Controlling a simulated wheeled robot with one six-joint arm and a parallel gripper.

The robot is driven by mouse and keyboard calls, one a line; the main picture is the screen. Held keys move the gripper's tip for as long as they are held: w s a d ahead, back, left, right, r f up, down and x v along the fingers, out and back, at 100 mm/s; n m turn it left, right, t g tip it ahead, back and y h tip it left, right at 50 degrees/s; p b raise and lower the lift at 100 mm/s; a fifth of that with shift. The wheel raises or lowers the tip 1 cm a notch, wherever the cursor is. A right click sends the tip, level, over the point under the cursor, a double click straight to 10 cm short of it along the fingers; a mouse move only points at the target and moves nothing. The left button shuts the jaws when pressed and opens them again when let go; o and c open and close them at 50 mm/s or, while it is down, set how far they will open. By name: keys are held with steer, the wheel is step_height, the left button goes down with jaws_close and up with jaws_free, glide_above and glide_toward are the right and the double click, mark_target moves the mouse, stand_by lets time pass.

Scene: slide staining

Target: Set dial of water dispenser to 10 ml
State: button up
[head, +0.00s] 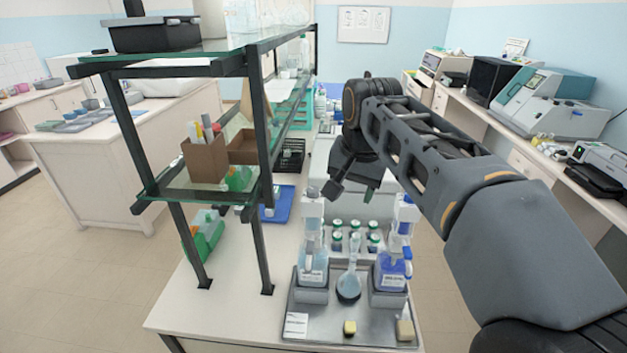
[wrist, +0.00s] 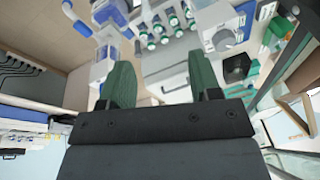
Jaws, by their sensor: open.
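Two bottle-top dispensers stand on a grey metal tray (head: 330,325) on the bench. The left dispenser (head: 312,262) has a clear, pale bottle; the right dispenser (head: 393,265) has blue liquid. Their labels are too small to read, so I cannot tell for sure which holds water. My gripper (head: 350,192) is open and empty, above and behind the dispensers, touching neither. In the wrist view my gripper's two dark green fingers (wrist: 162,85) are spread apart with nothing between them.
A round flask (head: 348,283) stands between the dispensers. Several green-capped vials (head: 354,232) sit behind it and also show in the wrist view (wrist: 172,22). A glass shelf on dark posts (head: 258,150) rises close on the left. Yellow blocks (head: 349,328) lie at the tray's front.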

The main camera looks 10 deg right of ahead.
mark_target(313, 189)
steer(key=w+a+r+m+g+p, duration=0.2)
steer(key=w+a+r+m, duration=0.4)
steer(key=w+r, duration=0.25)
steer(key=shift+g, duration=0.3)
steer(key=f+b, duration=0.2)
steer(key=f, duration=0.2)
steer(key=f+b, duration=0.2)
steer(key=f, duration=0.3)
steer(key=f+b, duration=0.1)
steer(key=f, duration=0.4)
steer(key=shift+w+a+f+b, duration=0.1)
steer(key=shift+w+a+b, duration=0.15)
steer(key=shift+a+b, duration=0.15)
steer(key=c, duration=0.9)
